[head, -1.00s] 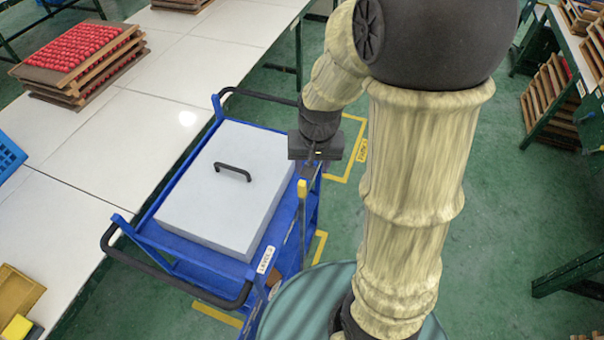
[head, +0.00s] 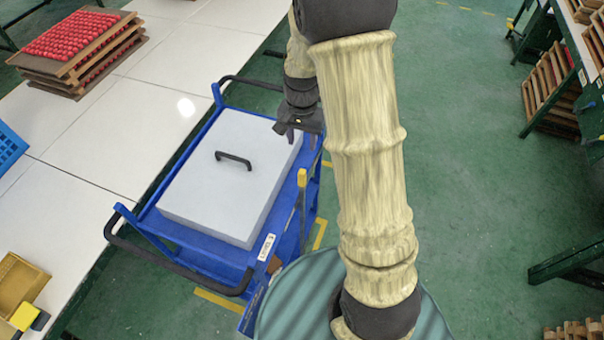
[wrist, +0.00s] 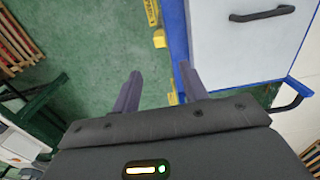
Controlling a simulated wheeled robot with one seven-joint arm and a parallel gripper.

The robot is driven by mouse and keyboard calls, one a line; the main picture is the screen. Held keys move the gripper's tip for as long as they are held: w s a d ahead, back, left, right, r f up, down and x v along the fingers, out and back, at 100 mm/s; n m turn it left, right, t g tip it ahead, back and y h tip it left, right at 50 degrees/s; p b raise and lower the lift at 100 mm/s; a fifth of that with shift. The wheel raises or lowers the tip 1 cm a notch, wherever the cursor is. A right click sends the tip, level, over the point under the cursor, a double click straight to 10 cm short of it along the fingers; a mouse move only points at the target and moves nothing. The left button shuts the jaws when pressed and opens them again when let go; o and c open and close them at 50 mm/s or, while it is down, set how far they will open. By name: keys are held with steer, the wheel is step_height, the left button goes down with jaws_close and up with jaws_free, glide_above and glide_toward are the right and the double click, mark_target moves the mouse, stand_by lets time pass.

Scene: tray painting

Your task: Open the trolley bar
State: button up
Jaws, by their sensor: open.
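A blue trolley (head: 172,238) stands beside the white table, with a grey-white box with a black handle (head: 233,160) on its top. A blue upright bar with a yellow tip (head: 302,205) stands at the trolley's right side and looks upright. My gripper (head: 292,130) is over the trolley's far right edge, beyond the bar's yellow tip and apart from it. In the wrist view, its two fingers (wrist: 160,88) are apart with nothing between them. The trolley's blue edge (wrist: 180,38) shows just right of them, with small yellow pieces nearby; which of these belongs to the bar is unclear.
The white table (head: 130,110) lies left of the trolley, with stacked trays of red pieces (head: 75,45) on it. Black handles (head: 150,260) stick out at the trolley's ends. Green floor to the right is open, with racks (head: 552,90) farther off.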

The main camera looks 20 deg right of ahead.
mark_target(302, 171)
step_height(302, 171, down, 16)
steer(key=p, duration=0.4)
steer(key=shift+f+p, duration=0.25)
steer(key=shift+p, duration=0.05)
steer(key=shift+c, duration=0.2)
jaws_close()
